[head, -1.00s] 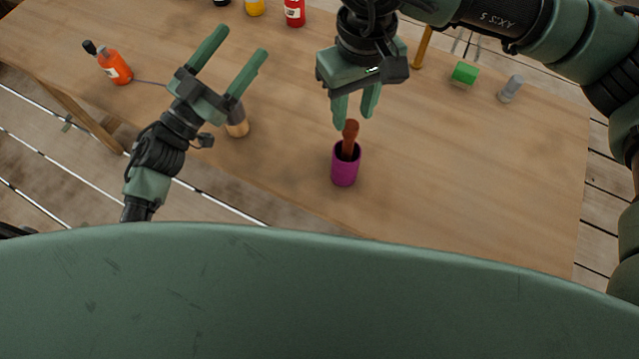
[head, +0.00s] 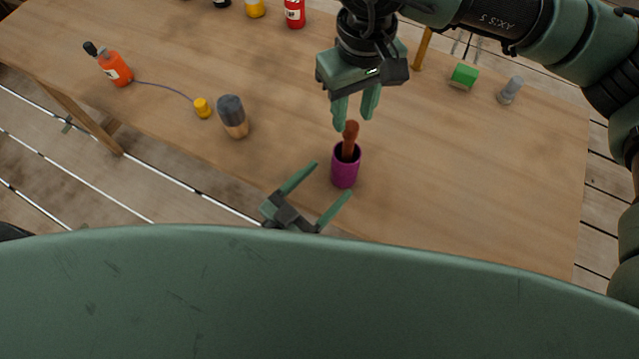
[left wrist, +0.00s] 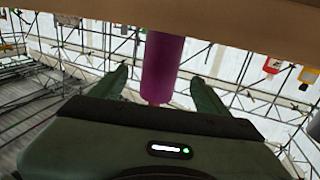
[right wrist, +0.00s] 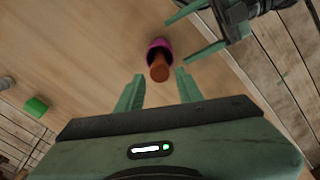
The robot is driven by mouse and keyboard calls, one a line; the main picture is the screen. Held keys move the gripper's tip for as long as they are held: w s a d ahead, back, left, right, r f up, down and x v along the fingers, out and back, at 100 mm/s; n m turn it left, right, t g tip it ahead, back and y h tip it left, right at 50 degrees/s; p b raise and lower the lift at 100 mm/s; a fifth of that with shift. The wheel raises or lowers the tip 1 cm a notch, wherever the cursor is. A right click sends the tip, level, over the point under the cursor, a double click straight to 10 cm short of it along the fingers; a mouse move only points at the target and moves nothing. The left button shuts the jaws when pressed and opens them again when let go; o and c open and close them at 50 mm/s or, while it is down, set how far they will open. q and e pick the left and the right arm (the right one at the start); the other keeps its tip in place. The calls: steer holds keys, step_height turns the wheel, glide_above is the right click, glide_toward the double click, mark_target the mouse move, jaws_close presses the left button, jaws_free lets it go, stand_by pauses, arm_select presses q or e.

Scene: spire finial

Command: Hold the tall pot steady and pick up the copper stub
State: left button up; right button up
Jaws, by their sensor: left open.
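The tall pot (head: 345,171) is a magenta cylinder standing upright near the table's front edge. The copper stub (head: 350,139) stands in it, its upper part sticking out of the mouth. My left gripper (head: 333,178) is open, with its fingers pointing at the pot from the front left; the left wrist view shows the pot (left wrist: 162,65) between and beyond the fingertips. My right gripper (head: 354,122) is open above and behind the stub. In the right wrist view the stub (right wrist: 159,69) lies just beyond the gap between the fingertips. Neither gripper visibly touches anything.
A dark-topped wooden cylinder (head: 233,117) and a yellow knob (head: 203,108), tied by a cord to an orange bottle (head: 115,68), stand left. A green block (head: 464,76) and grey cylinder (head: 510,90) stand back right. The table right of the pot is clear.

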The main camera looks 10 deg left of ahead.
mark_target(336, 173)
arm_select(q)
steer(key=x, duration=0.7)
steer(key=c, duration=1.6)
